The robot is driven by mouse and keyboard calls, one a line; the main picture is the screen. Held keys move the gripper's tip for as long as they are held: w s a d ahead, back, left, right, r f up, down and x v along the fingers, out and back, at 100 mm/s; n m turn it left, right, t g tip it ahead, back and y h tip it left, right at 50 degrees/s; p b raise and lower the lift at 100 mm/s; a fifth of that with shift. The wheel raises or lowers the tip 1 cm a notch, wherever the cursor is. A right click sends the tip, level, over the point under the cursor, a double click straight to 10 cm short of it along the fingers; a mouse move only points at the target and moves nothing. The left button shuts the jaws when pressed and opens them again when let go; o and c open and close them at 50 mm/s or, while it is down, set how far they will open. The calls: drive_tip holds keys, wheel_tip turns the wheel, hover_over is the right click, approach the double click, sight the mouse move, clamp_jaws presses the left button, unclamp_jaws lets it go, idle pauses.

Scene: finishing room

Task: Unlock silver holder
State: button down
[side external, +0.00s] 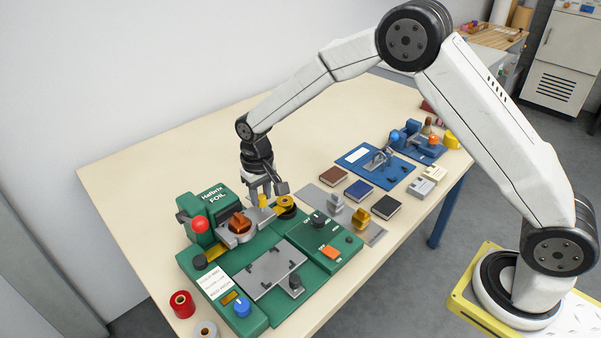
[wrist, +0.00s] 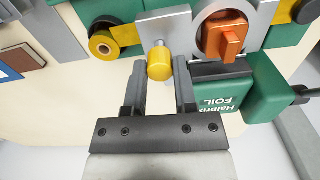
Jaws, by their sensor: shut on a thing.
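The silver holder (side external: 259,218) is mounted on the head of the green foil machine (side external: 203,220). It also shows at the top of the wrist view (wrist: 178,22). A copper-orange block (wrist: 228,42) sits in its round opening. A yellow knob (wrist: 160,68) on a short metal pin sticks out of the holder's edge towards me. My gripper (wrist: 160,78) has one finger on each side of this knob and is shut on it.
A gold foil roll (side external: 286,203) stands close beside the gripper. A red ball handle (side external: 200,224) is left of the head. Small silver (side external: 335,202) and gold (side external: 360,217) pieces lie on a grey plate to the right, near several books. The table's far left is clear.

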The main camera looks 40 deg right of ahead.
sight(262, 197)
drive_tip(key=shift+m, duration=0.6)
drive_tip(key=shift+r, duration=0.1)
drive_tip(key=shift+c, duration=2)
unclamp_jaws()
drive_tip(key=shift+r, duration=3.9)
drive_tip(key=shift+s+d, duration=0.1)
